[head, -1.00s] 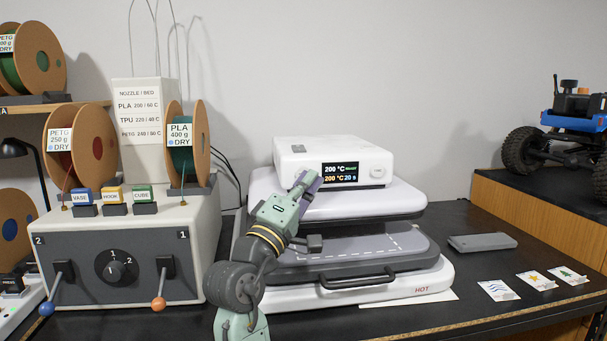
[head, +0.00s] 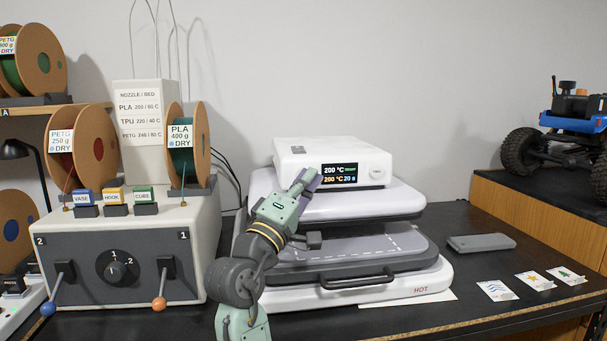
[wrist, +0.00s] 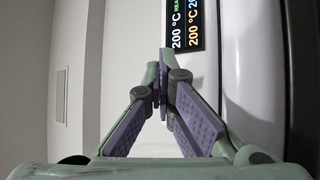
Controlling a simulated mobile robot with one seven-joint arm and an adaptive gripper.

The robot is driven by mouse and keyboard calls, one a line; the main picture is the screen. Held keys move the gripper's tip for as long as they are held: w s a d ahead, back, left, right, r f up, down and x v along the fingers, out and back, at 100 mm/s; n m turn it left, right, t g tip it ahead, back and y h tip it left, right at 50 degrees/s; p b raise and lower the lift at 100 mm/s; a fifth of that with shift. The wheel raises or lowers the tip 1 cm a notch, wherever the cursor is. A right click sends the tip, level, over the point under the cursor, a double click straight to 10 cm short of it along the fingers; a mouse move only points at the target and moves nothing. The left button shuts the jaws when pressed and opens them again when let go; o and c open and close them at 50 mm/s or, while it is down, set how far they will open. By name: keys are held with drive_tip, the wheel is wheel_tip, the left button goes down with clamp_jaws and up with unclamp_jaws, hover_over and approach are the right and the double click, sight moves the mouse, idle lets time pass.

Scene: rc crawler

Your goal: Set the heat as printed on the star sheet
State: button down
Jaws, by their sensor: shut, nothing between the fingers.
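The heat press (head: 350,207) stands open, with a grey lower bed under a white upper plate. Its white control box (head: 330,150) has a dark display (head: 338,173) reading 200 °C above 200 °C 20 s; it also shows sideways in the wrist view (wrist: 186,24). A round pale control (head: 377,171) is right of the display. The star sheet (head: 535,281) lies at right; its print is too small to read. My gripper (head: 312,176) is shut and empty, its tips near the display's left edge. In the wrist view the fingertips (wrist: 163,85) are together; contact cannot be told.
A wave sheet (head: 497,290) and a tree sheet (head: 566,275) flank the star sheet. A grey flat object (head: 481,242) lies behind them. A filament unit (head: 125,252) with levers and spools stands left. The crawler (head: 575,130) sits on a raised right shelf.

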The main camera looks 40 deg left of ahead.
drive_tip(key=shift+w+a+f, duration=0.25)
drive_tip(key=shift+a+f, duration=0.1)
drive_tip(key=shift+f, duration=0.2)
drive_tip(key=shift+s+d+f, duration=0.15)
drive_tip(key=shift+s+f, duration=0.05)
drive_tip(key=shift+f, duration=0.35)
drive_tip(key=shift+s+r, duration=0.1)
drive_tip(key=shift+s+d+r, duration=0.1)
drive_tip(key=shift+s+d, duration=0.7)
drive_tip(key=shift+d, duration=0.25)
drive_tip(key=shift+s+d+r, duration=0.1)
drive_tip(key=shift+s+d, duration=0.7)
drive_tip(key=shift+d, duration=0.2)
